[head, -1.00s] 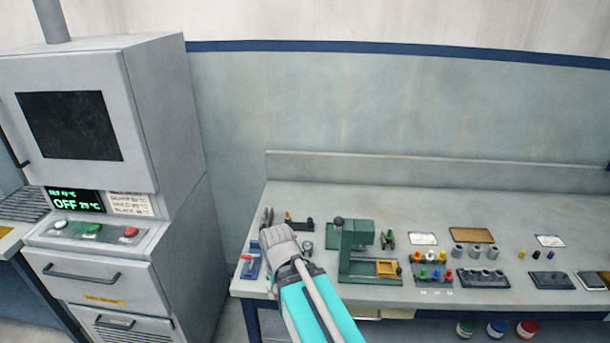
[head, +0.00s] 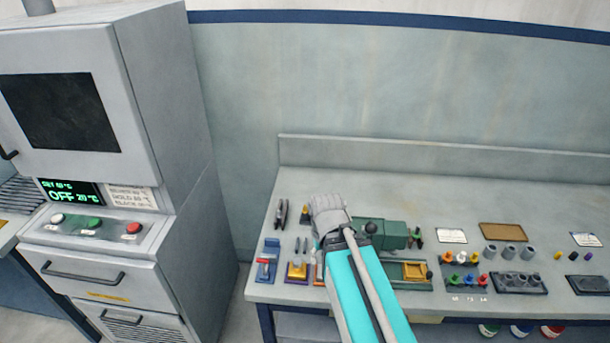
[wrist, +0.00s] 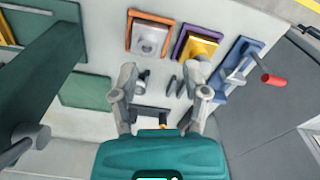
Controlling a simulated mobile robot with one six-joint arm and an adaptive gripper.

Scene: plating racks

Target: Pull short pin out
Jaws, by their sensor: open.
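I cannot make out for certain which thing is the short pin. In the wrist view, a small dark grey cylinder (wrist: 143,75) lies between my fingers, close to the left one. A dark bar with a yellow end (wrist: 150,113) lies below it. My gripper (wrist: 162,75) is open with nothing held, over the bench; in the head view, its grey body (head: 328,218) hides part of the bench under it. Beyond the fingertips are an orange-based grey block (wrist: 150,38), a purple-based yellow block (wrist: 199,46) and a blue-based red-handled lever (wrist: 238,70).
A green press (head: 388,234) stands right of my gripper and is partly behind my arm. Dark pliers (head: 282,214) lie to its left. Several sleeves and coloured pegs occupy the right of the bench (head: 390,185). The back strip is clear.

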